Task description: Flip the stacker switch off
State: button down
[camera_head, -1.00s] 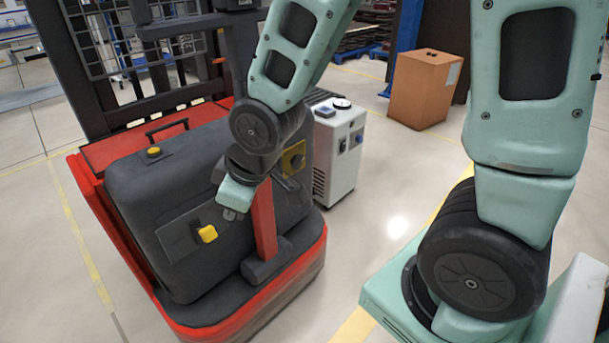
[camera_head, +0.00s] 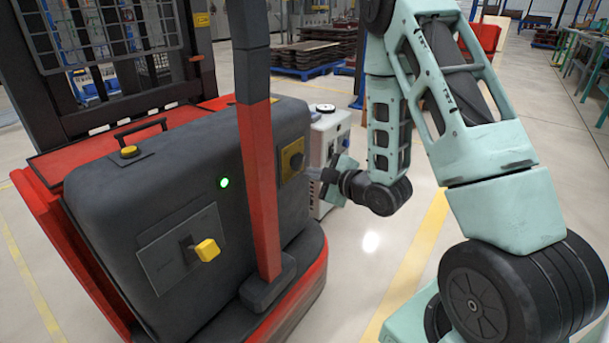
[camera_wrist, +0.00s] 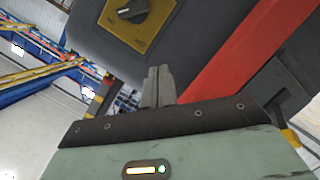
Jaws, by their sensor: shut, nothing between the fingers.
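The stacker (camera_head: 150,215) is a dark grey machine with a red base, at the left of the head view. A black rotary knob sits on a yellow plate (camera_head: 292,160) on its right side; the knob (camera_wrist: 130,10) also shows at the top of the wrist view. A yellow-tipped lever (camera_head: 206,250) sticks out of a grey panel on the front. A green light (camera_head: 223,183) glows between them. My gripper (camera_head: 325,177) is shut and empty, just right of the yellow plate. In the wrist view its closed fingers (camera_wrist: 159,73) point toward the plate, below the knob, apart from it.
A red and black upright post (camera_head: 258,150) stands in front of the stacker, between lever and knob. A white cabinet (camera_head: 328,135) stands close behind my gripper. A yellow button (camera_head: 130,151) is on the stacker's top.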

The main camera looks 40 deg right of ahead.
aim_at(298, 162)
jog(key=shift+s+d+f+t, duration=0.15)
jog(key=shift+d+t, duration=0.05)
jog(key=shift+d, duration=0.2)
jog(key=shift+s+d+f+t, duration=0.1)
jog(key=shift+s+d+t, duration=0.1)
jog(key=shift+d, duration=0.2)
jog(key=shift+w, duration=0.15)
jog(key=x, duration=0.9)
jog(key=shift+w+a, duration=0.1)
jog(key=shift+w, duration=0.3)
jog(key=shift+w+d+f+b, duration=0.15)
jog(key=shift+d+f+b, duration=0.05)
jog(key=shift+d+f, duration=0.3)
jog(key=shift+w+d+f+b, duration=0.15)
jog(key=shift+d+f+b, duration=0.05)
jog(key=shift+d+f, duration=0.3)
jog(key=shift+w+d+f, duration=0.2)
jog(key=shift+d+f, duration=0.15)
jog(key=shift+d, duration=0.15)
